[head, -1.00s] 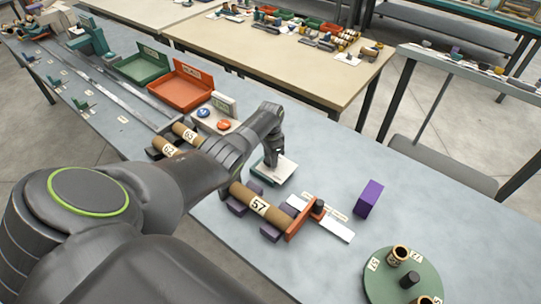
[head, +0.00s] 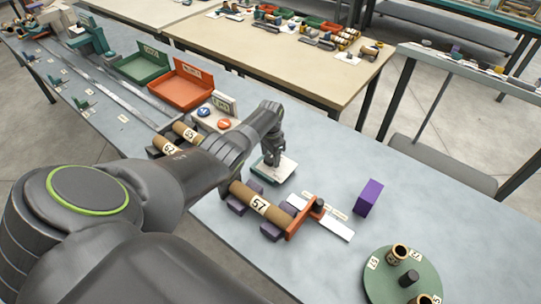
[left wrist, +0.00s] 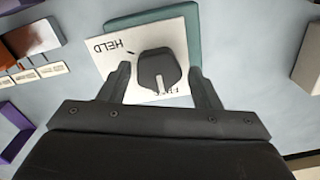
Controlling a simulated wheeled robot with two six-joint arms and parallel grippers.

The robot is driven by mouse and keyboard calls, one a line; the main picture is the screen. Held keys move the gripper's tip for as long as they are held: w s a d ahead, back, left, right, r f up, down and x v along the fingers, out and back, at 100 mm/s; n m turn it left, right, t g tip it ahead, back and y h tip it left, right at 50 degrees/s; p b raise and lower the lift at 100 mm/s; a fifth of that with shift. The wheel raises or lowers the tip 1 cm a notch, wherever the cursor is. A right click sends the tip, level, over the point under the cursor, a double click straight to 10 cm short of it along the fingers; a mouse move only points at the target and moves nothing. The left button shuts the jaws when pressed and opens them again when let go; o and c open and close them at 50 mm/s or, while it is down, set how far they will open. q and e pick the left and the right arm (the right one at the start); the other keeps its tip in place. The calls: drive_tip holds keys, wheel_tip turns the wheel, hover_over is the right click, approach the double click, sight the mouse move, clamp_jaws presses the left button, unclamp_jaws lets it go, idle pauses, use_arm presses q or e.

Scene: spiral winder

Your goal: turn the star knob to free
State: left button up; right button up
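The star knob (left wrist: 158,66) is dark grey with a white pointer line. It sits on a white plate (left wrist: 105,62) on a teal base (left wrist: 194,22); the plate also shows in the head view (head: 288,171). The plate reads HELD at upper left and a partly hidden word, apparently FREE, at the bottom. The white line points to that lower word. My left gripper (left wrist: 159,67) is open, one finger on each side of the knob, with narrow gaps visible. In the head view my left gripper (head: 272,160) is over the plate and hides the knob. My right gripper is not in view.
A cardboard tube marked 57 (head: 258,204) lies on purple supports in front of the plate, near an orange bracket (head: 303,219). A purple block (head: 369,198) and a green round tray (head: 432,273) stand to the right. Red (head: 188,88) and green bins are behind.

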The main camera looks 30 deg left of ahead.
sight(270, 158)
use_arm(q)
drive_tip(key=shift+o, duration=0.2)
wheel_tip(270, 158, up, 6)
drive_tip(key=shift+r+p, duration=0.1)
drive_tip(key=shift+p, duration=0.65)
wheel_tip(270, 158, up, 11)
drive_tip(key=b, duration=0.1)
drive_tip(key=shift+b, duration=0.3)
